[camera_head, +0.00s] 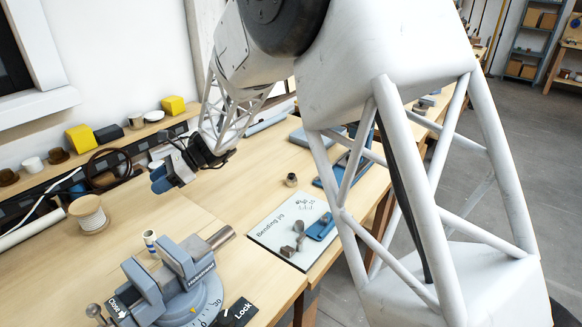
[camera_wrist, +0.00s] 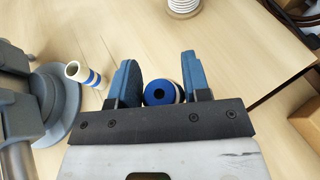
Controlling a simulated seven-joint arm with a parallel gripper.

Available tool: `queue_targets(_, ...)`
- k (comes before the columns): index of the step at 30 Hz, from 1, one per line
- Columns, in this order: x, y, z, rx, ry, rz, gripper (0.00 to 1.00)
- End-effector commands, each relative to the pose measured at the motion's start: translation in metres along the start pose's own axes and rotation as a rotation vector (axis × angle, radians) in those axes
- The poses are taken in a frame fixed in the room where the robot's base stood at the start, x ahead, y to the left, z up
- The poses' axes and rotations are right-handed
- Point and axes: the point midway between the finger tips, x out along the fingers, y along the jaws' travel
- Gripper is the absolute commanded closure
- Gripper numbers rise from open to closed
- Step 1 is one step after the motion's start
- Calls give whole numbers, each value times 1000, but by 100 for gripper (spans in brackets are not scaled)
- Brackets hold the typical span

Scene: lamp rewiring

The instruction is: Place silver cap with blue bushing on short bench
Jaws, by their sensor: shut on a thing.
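My gripper (camera_head: 161,180) is over the wooden bench in the head view, with its blue fingers pointing left and down. In the wrist view my gripper (camera_wrist: 160,72) is shut on a short round piece with a blue ring-shaped end (camera_wrist: 158,93) and a dark hole in it. This looks like the cap with the blue bushing. Only a thin pale edge of its body shows behind the blue, so its silver is hard to tell. I cannot make out the held piece in the head view. I cannot tell which bench top (camera_head: 120,225) is the short one.
A grey vise (camera_head: 180,275) stands at the front, with a white blue-banded tube (camera_head: 150,241) beside it. A wire spool (camera_head: 88,214) stands at the left. A bending jig board (camera_head: 292,232) lies to the right.

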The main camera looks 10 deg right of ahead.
Motion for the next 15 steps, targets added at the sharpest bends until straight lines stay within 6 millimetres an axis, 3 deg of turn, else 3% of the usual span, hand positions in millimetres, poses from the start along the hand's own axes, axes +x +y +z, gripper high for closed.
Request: queue_targets(15,-128,-40,-76,175,1,-421,83)
